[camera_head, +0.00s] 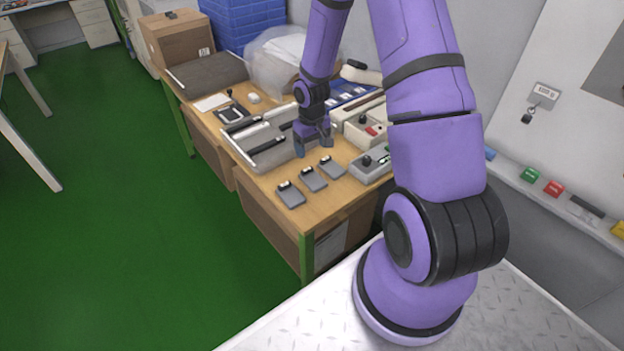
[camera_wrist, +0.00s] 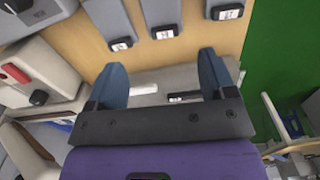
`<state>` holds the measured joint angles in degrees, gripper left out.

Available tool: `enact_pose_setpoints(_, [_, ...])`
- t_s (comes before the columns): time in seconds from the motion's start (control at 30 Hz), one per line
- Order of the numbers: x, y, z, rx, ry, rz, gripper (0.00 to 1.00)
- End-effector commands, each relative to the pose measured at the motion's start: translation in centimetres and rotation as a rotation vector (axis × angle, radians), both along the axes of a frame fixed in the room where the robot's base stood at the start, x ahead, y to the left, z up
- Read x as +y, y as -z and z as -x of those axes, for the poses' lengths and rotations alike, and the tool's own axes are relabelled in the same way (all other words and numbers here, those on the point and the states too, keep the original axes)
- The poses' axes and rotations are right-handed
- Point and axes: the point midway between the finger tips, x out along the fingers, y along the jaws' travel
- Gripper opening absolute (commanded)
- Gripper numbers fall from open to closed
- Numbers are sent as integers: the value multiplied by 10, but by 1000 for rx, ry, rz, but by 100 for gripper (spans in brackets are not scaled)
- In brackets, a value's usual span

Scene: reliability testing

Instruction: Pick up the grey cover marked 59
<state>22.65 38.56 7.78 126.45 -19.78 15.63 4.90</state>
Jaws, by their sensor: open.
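Three grey covers with small white labels lie in a row on the wooden table: a left one (camera_head: 290,196), a middle one (camera_head: 313,180) and a right one (camera_head: 332,168). In the wrist view they show at the top edge, partly cut off: one at left (camera_wrist: 108,17), one in the middle (camera_wrist: 161,11) and one at right (camera_wrist: 229,4). The label numbers are too small to read, so I cannot tell which is 59. My gripper (camera_head: 315,147) is open and empty above the table, just behind the row. Its fingers (camera_wrist: 160,65) point towards the covers.
A grey tray (camera_head: 268,157) with dark bars lies behind and left of my gripper. A grey control box (camera_head: 372,163) stands right of the covers, and a box with a red button (camera_head: 371,130) is behind it. Bare table (camera_head: 325,203) lies in front.

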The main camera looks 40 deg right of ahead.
Motion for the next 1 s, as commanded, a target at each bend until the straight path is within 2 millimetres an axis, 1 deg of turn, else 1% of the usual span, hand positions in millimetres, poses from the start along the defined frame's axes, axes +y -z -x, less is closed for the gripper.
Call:
enact_pose_setpoints(0.03, [0, 6, 0, 5, 1, -5, 77])
enact_pose_setpoints(0.17, [-1, 19, 1, 8, 2, -10, 77])
enact_pose_setpoints(0.4, [0, 52, 2, 10, 0, -9, 77])
enact_pose_setpoints(0.5, [0, 62, 1, 8, 1, -9, 77])
enact_pose_setpoints(0.73, [0, 74, 2, 7, 2, -9, 77])
enact_pose_setpoints(1.0, [3, 109, 4, 9, 2, -9, 77])
